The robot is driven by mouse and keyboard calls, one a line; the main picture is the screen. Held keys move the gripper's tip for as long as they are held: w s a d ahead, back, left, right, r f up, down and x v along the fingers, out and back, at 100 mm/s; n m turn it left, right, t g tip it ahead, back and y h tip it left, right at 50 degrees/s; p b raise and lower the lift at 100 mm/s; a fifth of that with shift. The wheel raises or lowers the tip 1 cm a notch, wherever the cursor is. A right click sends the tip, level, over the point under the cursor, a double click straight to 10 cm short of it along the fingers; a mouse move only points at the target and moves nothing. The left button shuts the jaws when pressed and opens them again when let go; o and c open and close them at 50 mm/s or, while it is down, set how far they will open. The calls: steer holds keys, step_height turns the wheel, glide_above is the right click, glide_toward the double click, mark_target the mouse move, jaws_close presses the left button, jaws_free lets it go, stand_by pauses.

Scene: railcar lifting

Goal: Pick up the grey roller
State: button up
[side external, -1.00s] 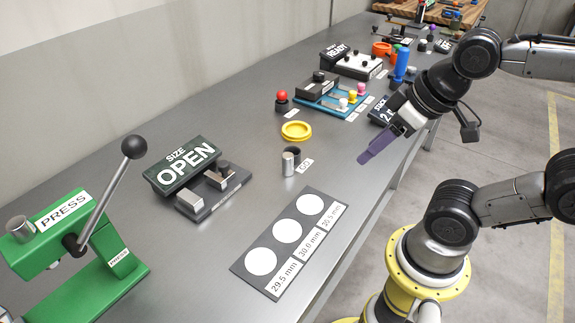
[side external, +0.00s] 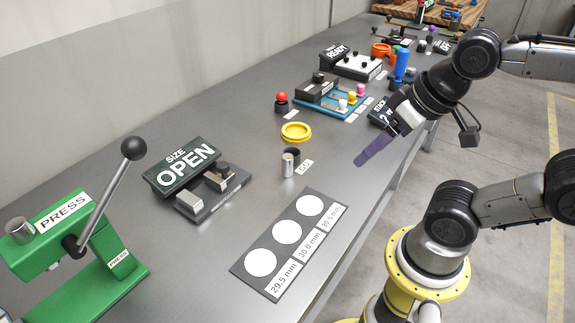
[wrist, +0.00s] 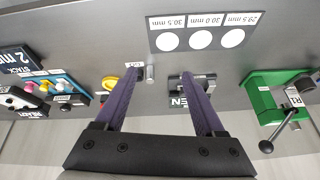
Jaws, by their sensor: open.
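My gripper (side external: 361,161) is open and empty, up and to the right of the roller in the side view. The fingers are spread wide in the wrist view (wrist: 161,76), apart from the roller. Another grey cylinder (side external: 19,229) sits on top of the green press.
A yellow ring (side external: 296,131) lies behind the roller. The SIZE OPEN block (side external: 184,165) stands to its left. A plate with three white circles (side external: 287,232) lies in front. The green press (side external: 75,243) with its lever is at lower left. Bare bench surrounds the roller's front.

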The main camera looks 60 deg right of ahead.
steer(key=w+r+m, duration=0.4)
steer(key=m, duration=0.3)
steer(key=m+g, duration=0.5)
steer(key=m, duration=0.7)
glide_above(288, 156)
step_height(288, 156, down, 6)
step_height(288, 156, down, 7)
steer(key=shift+d+f, duration=0.15)
steer(key=shift+f, duration=3.25)
steer(key=shift+c, duration=0.2)
jaws_close()
